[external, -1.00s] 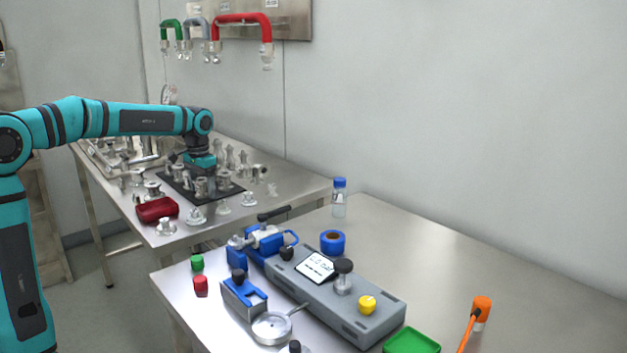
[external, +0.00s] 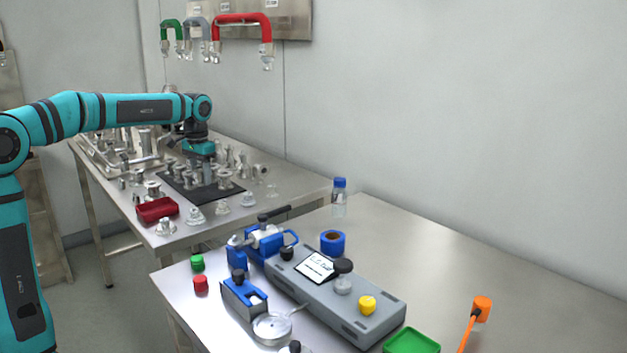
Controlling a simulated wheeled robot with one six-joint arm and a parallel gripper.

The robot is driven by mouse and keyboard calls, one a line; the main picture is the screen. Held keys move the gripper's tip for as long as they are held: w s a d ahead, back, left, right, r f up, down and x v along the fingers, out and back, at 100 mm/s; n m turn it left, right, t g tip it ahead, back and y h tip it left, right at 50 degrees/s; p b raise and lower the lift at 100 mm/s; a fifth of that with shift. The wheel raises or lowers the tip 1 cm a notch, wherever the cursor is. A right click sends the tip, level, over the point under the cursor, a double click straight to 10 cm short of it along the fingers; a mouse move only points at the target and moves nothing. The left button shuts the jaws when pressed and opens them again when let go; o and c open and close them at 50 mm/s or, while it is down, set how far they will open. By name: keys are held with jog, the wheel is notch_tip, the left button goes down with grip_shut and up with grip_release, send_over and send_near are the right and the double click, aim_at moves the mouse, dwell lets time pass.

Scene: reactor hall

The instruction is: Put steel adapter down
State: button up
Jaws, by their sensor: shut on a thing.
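My gripper (external: 205,165) points down over the black mat (external: 202,195) on the far steel table. It is shut on the steel adapter, which is small and hard to make out below the teal wrist among similar metal parts. Whether the adapter touches the mat cannot be told from this view. Several other steel fittings (external: 225,178) stand upright on the mat, close around my gripper.
Loose metal fittings (external: 195,216) and a red tray (external: 157,209) sit at the front of the far table. More steel parts crowd its back left. The near table (external: 480,260) holds a grey device (external: 340,300), with bare room on its right.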

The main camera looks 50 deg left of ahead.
jog(key=shift+r, duration=3.1)
jog(key=r, duration=0.5)
jog(key=shift+w+d, duration=0.3)
jog(key=shift+w, duration=0.05)
jog(key=w+d+r, duration=0.1)
jog(key=w+d, duration=0.7)
jog(key=w, duration=0.1)
send_over(376, 227)
notch_tip(376, 227, down, 7)
jog(key=shift+r, duration=0.2)
jog(key=shift+s+f, duration=0.1)
jog(key=shift+f, duration=4.85)
jog(key=shift+f, duration=0.15)
